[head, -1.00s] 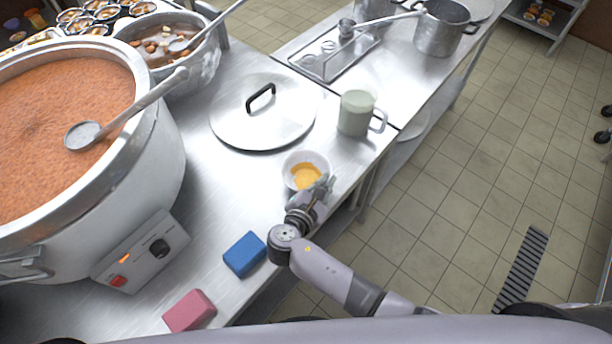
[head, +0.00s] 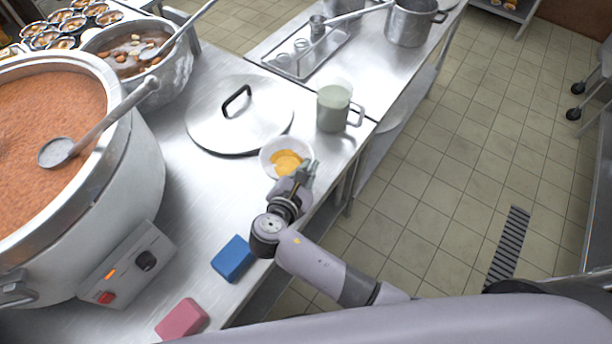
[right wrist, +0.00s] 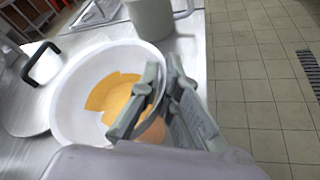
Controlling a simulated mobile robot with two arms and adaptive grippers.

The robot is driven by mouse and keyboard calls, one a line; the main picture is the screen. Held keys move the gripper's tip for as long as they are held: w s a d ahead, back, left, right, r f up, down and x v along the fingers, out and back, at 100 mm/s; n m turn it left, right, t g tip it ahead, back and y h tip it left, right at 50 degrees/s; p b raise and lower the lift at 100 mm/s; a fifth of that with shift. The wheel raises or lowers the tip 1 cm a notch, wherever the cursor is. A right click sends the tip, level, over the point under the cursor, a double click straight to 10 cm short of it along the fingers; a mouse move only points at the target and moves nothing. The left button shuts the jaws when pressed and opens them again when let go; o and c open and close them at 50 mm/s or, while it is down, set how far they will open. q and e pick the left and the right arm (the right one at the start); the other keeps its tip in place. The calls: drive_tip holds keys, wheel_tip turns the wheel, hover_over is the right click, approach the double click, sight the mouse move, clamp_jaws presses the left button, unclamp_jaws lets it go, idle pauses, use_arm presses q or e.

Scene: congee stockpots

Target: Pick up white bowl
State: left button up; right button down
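The white bowl (head: 266,153) with orange contents is at the worktop's right edge, in front of the steel lid (head: 216,126). It looks tilted, and I cannot tell whether its base still touches the worktop. My right gripper (head: 307,170) is at the bowl's near right rim. In the right wrist view, its fingers (right wrist: 164,92) straddle the bowl's rim (right wrist: 62,125), one inside and one outside, and look closed on it. The fingers and wrist hide part of the bowl's near side. My left gripper is not in view.
A pale green mug (head: 333,109) stands just behind the bowl. A blue block (head: 233,258) and a pink block (head: 182,320) lie on the worktop nearer me. A large soup pot (head: 125,165) fills the left. Open tiled floor is to the right.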

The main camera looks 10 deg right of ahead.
wheel_tip(320, 180, up, 15)
drive_tip(key=shift+f, duration=0.2)
